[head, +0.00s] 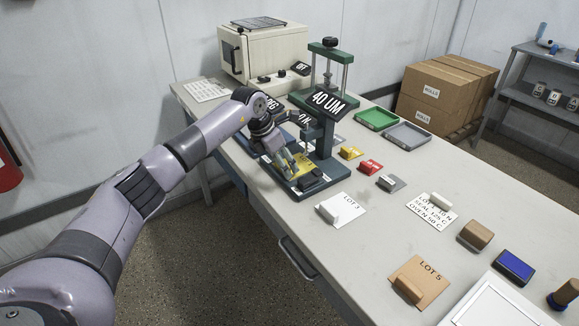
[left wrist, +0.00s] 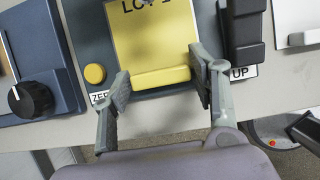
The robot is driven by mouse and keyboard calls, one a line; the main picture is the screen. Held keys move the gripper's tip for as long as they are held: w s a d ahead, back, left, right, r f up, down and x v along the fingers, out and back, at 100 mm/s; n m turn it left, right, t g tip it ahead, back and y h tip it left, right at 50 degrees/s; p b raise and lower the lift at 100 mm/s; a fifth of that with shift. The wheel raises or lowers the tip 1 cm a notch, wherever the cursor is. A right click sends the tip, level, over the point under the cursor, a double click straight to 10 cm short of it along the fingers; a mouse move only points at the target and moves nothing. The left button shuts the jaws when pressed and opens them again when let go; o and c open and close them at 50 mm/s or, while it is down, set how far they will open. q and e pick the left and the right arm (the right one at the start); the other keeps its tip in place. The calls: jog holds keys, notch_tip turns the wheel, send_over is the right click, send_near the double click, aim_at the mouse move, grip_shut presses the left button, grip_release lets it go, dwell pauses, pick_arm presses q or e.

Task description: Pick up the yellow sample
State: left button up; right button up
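The yellow sample, a flat card marked LOT with a raised yellow bar along its near edge, lies on a dark blue device; it fills the upper middle of the left wrist view (left wrist: 155,35). In the head view the yellow sample (head: 304,164) is partly hidden by my left gripper (head: 285,165). In the left wrist view my left gripper (left wrist: 162,82) is open, with one finger on each side of the yellow bar. Small gaps show, though contact at the right finger is hard to judge. My right gripper is not in view.
A post with a 40 UM display (head: 328,101) stands close behind the gripper. A black lever block (left wrist: 243,35) is just right of the right finger. A smaller yellow piece (head: 350,152), a red one (head: 371,167) and a white LOT 3 card (head: 335,209) lie nearby.

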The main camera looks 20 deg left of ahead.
pick_arm(q)
jog(key=c, duration=0.6)
jog(key=shift+r, duration=0.1)
jog(key=shift+c, duration=0.2)
jog(key=shift+r+p, duration=0.4)
jog(key=shift+r, duration=0.05)
jog(key=shift+r+p, duration=0.3)
jog(key=shift+r, duration=0.15)
jog(key=s+a, duration=0.1)
jog(key=s, duration=0.1)
jog(key=s+a, duration=0.1)
jog(key=s, duration=0.1)
jog(key=s+a+p, duration=0.1)
jog(key=shift+s+a+f, duration=0.2)
jog(key=shift+s+a, duration=0.2)
jog(key=s+a+b, duration=0.2)
jog(key=s+a, duration=0.3)
jog(key=s, duration=0.4)
jog(key=w+d+p, duration=0.1)
jog(key=w+d, duration=0.2)
jog(key=w, duration=0.3)
jog(key=shift+d+f, duration=0.3)
jog(key=shift+f, duration=0.05)
jog(key=shift+r, duration=0.1)
